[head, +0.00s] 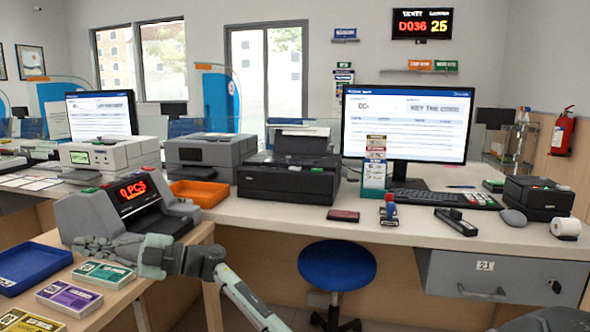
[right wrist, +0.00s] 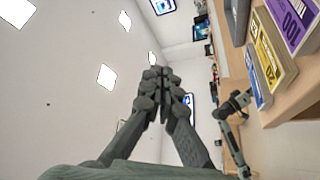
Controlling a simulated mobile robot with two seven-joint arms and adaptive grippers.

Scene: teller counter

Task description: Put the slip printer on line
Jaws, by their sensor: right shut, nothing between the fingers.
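No label names the slip printer. A small black box-shaped device (head: 538,197) with green and red marks on top stands at the right of the counter, beside a white paper roll (head: 566,228). A larger black printer (head: 290,172) stands mid-counter with a sheet at its back. I cannot tell from its looks which is the slip printer. My right gripper (head: 103,248) is over the left side table, in front of the grey banknote counter (head: 125,208), far from both. In the right wrist view its fingers (right wrist: 160,85) are together and empty. My left gripper does not show clearly.
Banknote packs (head: 68,297) and a blue tray (head: 35,263) lie on the side table. An orange tray (head: 200,192), monitor (head: 405,125), stamps (head: 389,208), keyboard (head: 445,198), card terminal (head: 456,221) and mouse (head: 513,217) crowd the counter. A blue stool (head: 337,266) stands in front.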

